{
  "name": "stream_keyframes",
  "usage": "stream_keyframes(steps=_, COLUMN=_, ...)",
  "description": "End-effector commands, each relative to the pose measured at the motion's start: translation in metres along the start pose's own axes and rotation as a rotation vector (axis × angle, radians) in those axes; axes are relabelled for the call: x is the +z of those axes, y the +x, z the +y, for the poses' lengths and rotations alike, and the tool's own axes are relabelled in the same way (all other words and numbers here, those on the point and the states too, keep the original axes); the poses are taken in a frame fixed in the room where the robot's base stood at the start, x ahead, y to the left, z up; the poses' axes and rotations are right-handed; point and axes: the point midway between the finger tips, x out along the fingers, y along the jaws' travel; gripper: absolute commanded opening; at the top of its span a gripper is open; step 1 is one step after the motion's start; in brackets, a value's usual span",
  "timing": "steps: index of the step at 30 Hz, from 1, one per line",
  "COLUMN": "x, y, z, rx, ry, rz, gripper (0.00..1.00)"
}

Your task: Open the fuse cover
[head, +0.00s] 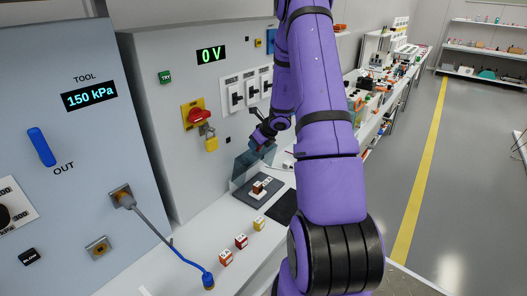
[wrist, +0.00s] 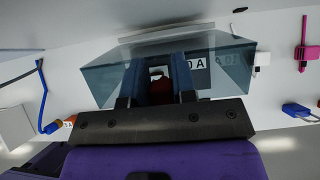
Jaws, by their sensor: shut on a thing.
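The fuse cover (head: 243,168) is a see-through blue-grey panel low on the front of the grey cabinet. In the wrist view it spans the middle as a tinted clear shape (wrist: 105,80). My gripper (head: 266,139) is at its upper right edge in the head view. In the wrist view, my gripper's fingers (wrist: 159,85) overlap the cover and are shut on part of it, with a dark red piece between them. The exact contact is hidden. A red and white block (head: 259,187) sits on a dark base (head: 243,187) below the cover.
A red switch with a yellow padlock (head: 211,143) is on the cabinet left of my gripper. Small labelled blocks (head: 241,241) and a blue-ended cable (head: 208,280) lie on the white bench. A dark mat (head: 283,207) lies beside the base. Open floor (head: 400,170) is to the right.

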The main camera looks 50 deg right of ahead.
Motion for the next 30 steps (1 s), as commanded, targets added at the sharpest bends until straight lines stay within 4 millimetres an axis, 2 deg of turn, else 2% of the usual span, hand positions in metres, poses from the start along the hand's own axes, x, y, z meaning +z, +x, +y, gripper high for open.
stream_keyframes(steps=3, x=0.013, y=0.006, z=0.001, rx=0.002, ry=-0.003, rz=-0.002, gripper=0.00)
stream_keyframes(steps=10, x=0.027, y=0.014, z=0.001, rx=0.004, ry=-0.002, rz=-0.001, gripper=0.00)
stream_keyframes(steps=29, x=0.031, y=0.018, z=0.002, rx=0.004, ry=0.000, rz=0.002, gripper=0.00)
stream_keyframes(steps=30, x=0.031, y=0.018, z=0.002, rx=0.004, ry=0.000, rz=0.003, gripper=0.35)
